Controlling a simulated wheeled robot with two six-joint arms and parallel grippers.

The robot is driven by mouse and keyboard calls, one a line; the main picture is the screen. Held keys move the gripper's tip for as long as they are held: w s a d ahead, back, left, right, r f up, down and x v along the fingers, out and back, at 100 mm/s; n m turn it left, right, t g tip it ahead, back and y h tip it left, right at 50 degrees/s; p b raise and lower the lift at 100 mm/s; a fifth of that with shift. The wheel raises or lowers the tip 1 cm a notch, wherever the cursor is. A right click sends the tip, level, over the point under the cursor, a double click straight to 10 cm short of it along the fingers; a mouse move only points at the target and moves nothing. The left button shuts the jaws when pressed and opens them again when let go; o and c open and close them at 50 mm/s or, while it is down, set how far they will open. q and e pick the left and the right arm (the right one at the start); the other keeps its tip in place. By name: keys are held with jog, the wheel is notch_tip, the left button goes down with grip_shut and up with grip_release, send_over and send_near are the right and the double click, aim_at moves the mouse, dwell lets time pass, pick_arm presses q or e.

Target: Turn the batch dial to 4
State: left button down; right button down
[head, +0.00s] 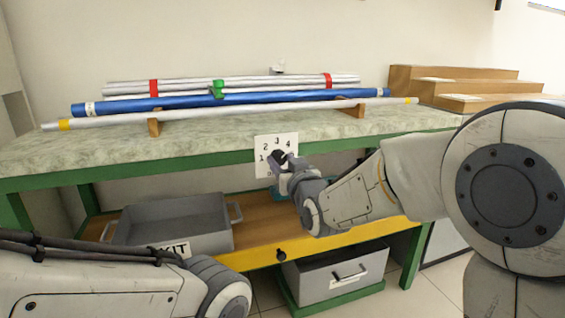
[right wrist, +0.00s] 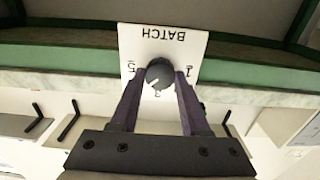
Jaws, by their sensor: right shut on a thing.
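The batch dial's white plate (head: 264,142) hangs on the bench's green front edge, with 1, 2, 3 and 4 readable. My right gripper (head: 280,158) is at the plate and covers part of the dial knob. In the right wrist view the plate (right wrist: 183,44) appears upside down, and the purple fingers of the gripper (right wrist: 159,82) are shut on the dark round knob (right wrist: 160,72), one on each side. The knob's light mark seems to point down-left there, between 5 and 3; a finger hides the 4. My left arm shows at lower left, its gripper outside the view.
Silver rods and a blue rod (head: 240,101) lie on wooden supports on the bench top (head: 100,151). A grey KIT bin (head: 189,243) stands on the lower shelf, and another grey bin (head: 335,275) is below. Wooden steps (head: 440,86) stand at back right.

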jog(key=shift+c, duration=1.9)
grip_release()
jog(key=shift+s, duration=0.1)
jog(key=p+v, duration=0.2)
jog(key=v, duration=0.8)
jog(key=shift+p, duration=0.3)
jog(key=shift+s+d, duration=0.1)
jog(key=shift+s, duration=0.05)
